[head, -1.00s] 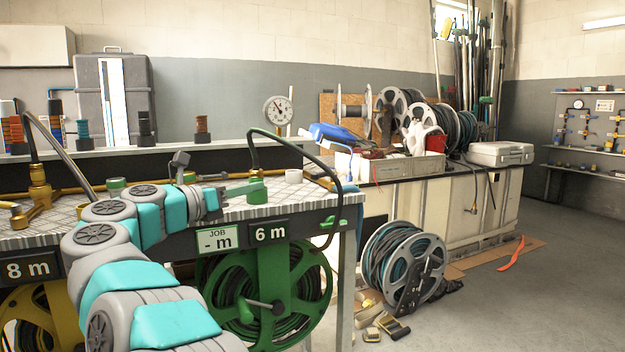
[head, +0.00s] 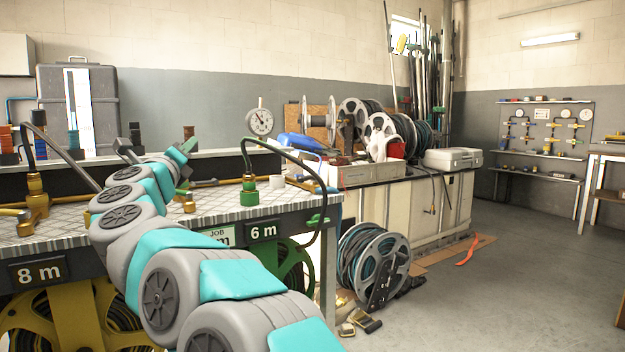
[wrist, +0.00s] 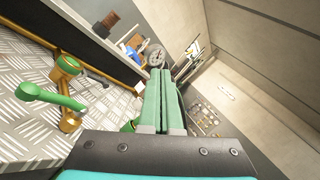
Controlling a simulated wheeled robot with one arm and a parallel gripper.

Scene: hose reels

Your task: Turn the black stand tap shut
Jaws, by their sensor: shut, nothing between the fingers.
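My gripper (head: 188,148) is raised above the back of the bench in the head view. Its green fingers (wrist: 162,98) are pressed together and empty in the wrist view. A brass tap with a green lever (wrist: 45,97) stands on the checker-plate bench top, left of the fingers and apart from them. A dark bar (wrist: 97,76) is beside it, by a brass and green fitting (wrist: 67,66). I cannot tell whether this bar is the black stand tap's handle. No clearly black tap shows in the head view, where my arm covers part of the bench.
A green-based hose fitting (head: 249,190) with a black hose and a white cap (head: 276,171) stand on the bench. A round gauge (head: 260,122) is behind. Hose reels hang under the bench; another reel (head: 375,265) stands on the floor. Open floor lies at right.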

